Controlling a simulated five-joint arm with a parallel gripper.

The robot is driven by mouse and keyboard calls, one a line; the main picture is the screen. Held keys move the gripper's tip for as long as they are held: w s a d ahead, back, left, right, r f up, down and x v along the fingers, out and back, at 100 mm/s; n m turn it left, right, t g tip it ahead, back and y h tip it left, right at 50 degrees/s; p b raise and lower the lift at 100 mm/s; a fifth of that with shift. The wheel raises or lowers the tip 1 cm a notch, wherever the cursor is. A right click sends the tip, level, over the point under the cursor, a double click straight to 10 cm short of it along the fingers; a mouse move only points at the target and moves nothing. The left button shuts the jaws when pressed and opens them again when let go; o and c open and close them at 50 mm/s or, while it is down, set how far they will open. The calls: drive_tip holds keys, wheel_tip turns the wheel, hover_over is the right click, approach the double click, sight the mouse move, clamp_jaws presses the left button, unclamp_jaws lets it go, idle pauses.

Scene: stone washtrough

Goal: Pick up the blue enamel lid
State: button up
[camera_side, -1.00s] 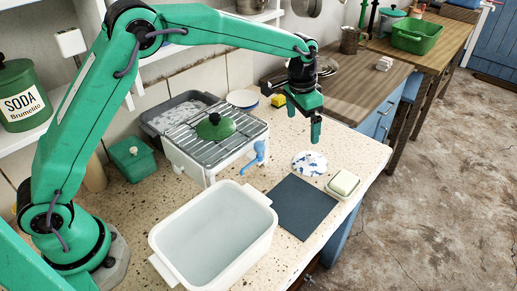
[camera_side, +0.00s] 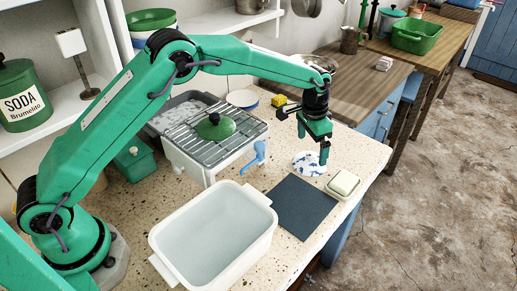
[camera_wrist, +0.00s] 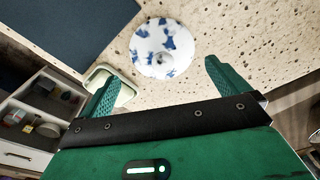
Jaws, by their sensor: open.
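The blue enamel lid (camera_side: 305,165) is a white disc with blue patches, lying flat on the speckled counter behind the dark mat. In the wrist view, the lid (camera_wrist: 150,45) has a small knob near its lower edge. My gripper (camera_side: 313,146) is open and empty, just above the lid in the side view, with one finger partly in front of it. In the wrist view, my gripper's fingertips (camera_wrist: 161,76) are spread to either side of and below the lid. I see no contact with the lid.
A soap dish (camera_side: 334,191) sits close to the lid's right. A dark mat (camera_side: 300,206) and a white basin (camera_side: 215,237) are in front. A blue-handled tool (camera_side: 259,152) and a rack with a green lid (camera_side: 215,127) stand left. A yellow sponge (camera_side: 279,101) is behind.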

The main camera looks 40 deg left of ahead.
sight(311, 154)
drive_tip(key=shift+f, duration=0.1)
drive_tip(key=shift+w+f, duration=0.2)
drive_tip(key=shift+f, duration=1.05)
drive_tip(key=shift+w+f, duration=0.15)
drive_tip(key=shift+f, duration=1.1)
